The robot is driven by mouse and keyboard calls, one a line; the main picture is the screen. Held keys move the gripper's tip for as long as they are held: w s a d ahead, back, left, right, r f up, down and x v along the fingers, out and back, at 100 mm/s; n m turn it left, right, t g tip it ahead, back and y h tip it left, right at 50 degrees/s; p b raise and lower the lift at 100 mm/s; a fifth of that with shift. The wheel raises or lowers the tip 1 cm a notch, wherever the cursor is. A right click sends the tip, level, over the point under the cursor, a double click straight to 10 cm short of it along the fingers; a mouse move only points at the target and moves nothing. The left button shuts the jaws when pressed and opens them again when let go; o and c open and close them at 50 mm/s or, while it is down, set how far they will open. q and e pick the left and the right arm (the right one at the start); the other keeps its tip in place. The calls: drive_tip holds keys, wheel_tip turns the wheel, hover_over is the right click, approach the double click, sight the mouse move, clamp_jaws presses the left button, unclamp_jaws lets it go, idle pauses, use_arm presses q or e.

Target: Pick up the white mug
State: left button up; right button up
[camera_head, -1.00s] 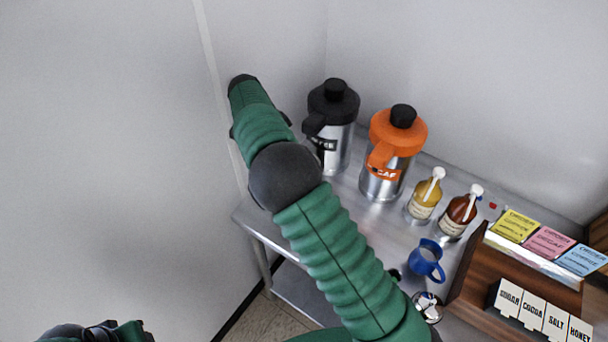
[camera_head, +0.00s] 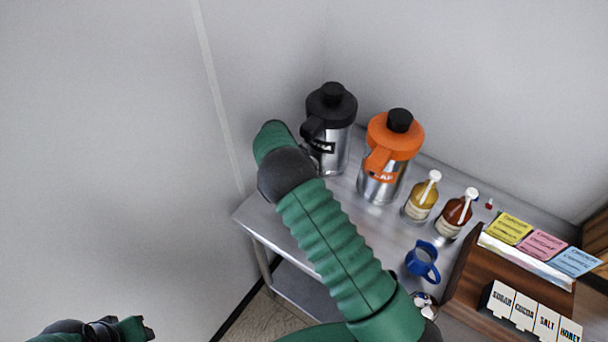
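I see no white mug in the head view. The only mug-like vessel is a blue one (camera_head: 421,262) with a handle, standing on the steel counter near the wooden rack. My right arm, green and ribbed, reaches from the bottom right up toward the left end of the counter; it hides part of the counter, and its gripper does not show.
On the steel counter (camera_head: 262,218) stand a black-topped flask (camera_head: 335,150), an orange-topped flask (camera_head: 380,188), a yellow pump bottle (camera_head: 420,198) and a brown pump bottle (camera_head: 455,214). A wooden rack (camera_head: 470,268) with labelled cards is at the right. Walls close off the left and back.

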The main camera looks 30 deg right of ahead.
drive_tip(key=shift+a+r, duration=0.1)
drive_tip(key=shift+a, duration=0.05)
drive_tip(key=c, duration=1.7)
drive_tip(key=shift+c, duration=1.4)
drive_tip(key=shift+d+r, duration=0.15)
drive_tip(key=shift+d, duration=0.05)
